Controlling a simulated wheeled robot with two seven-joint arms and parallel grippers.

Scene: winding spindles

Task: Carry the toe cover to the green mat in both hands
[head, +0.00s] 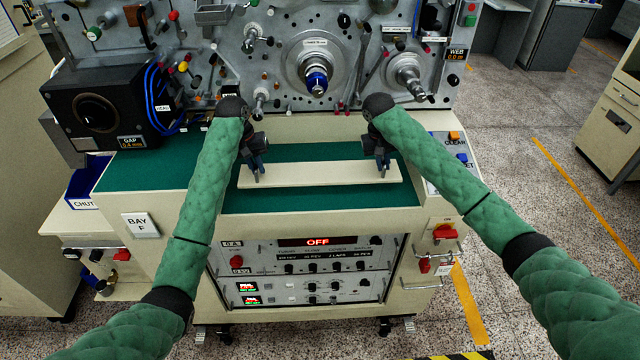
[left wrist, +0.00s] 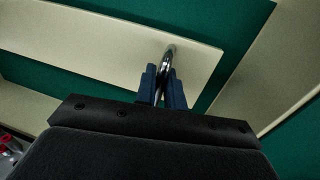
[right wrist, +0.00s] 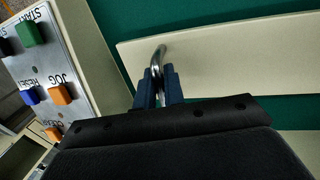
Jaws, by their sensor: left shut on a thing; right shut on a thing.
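The toe cover (head: 318,174) is a long cream board with a metal handle near each end. It is level over the green mat (head: 150,171) in the head view; I cannot tell whether it touches the mat. My left gripper (head: 257,170) is shut on its left handle, and the board (left wrist: 100,40) and handle show in the left wrist view. My right gripper (head: 383,168) is shut on the right handle, and the board (right wrist: 230,55) also shows in the right wrist view. The fingers partly hide both handles.
The machine panel (head: 315,65) with spindles and knobs rises behind the mat. A black gap box (head: 97,112) stands at the left. A button panel (head: 457,160) lies at the right. Bare green mat shows left of and behind the board.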

